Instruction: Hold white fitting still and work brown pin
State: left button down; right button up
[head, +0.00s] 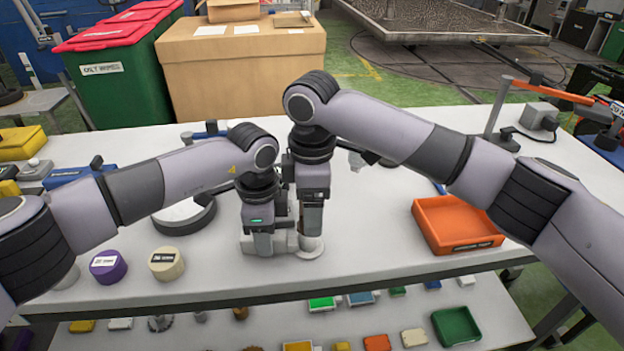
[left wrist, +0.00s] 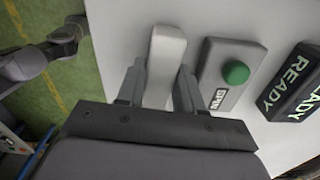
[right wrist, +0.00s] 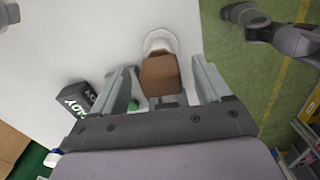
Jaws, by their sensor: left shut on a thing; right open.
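The white fitting (left wrist: 167,52) lies between the fingers of my left gripper (left wrist: 160,88), which is shut on it. In the head view, a pale part of the fitting (head: 309,246) shows at the table's front edge, under my two grippers. The brown pin (right wrist: 160,75) stands on a round white part of the fitting (right wrist: 160,42) in the right wrist view. My right gripper (right wrist: 163,88) is open, with one finger on each side of the pin and visible gaps.
A grey box with a green button (left wrist: 236,72) and a black READY sign (left wrist: 293,80) stand close to the fitting. An orange tray (head: 455,224) is at the right. A purple cylinder (head: 108,267) and a cream cylinder (head: 167,264) stand at the left. Table between fitting and tray is clear.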

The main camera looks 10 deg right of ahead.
jog(key=shift+f, duration=1.45)
jog(key=c, duration=1.2)
jog(key=shift+r, duration=0.1)
jog(key=shift+r, duration=0.7)
jog(key=shift+r, duration=2.95)
jog(key=shift+r, duration=2.5)
pick_arm(q)
jog(key=c, duration=0.6)
grip_release()
jog(key=shift+c, duration=0.2)
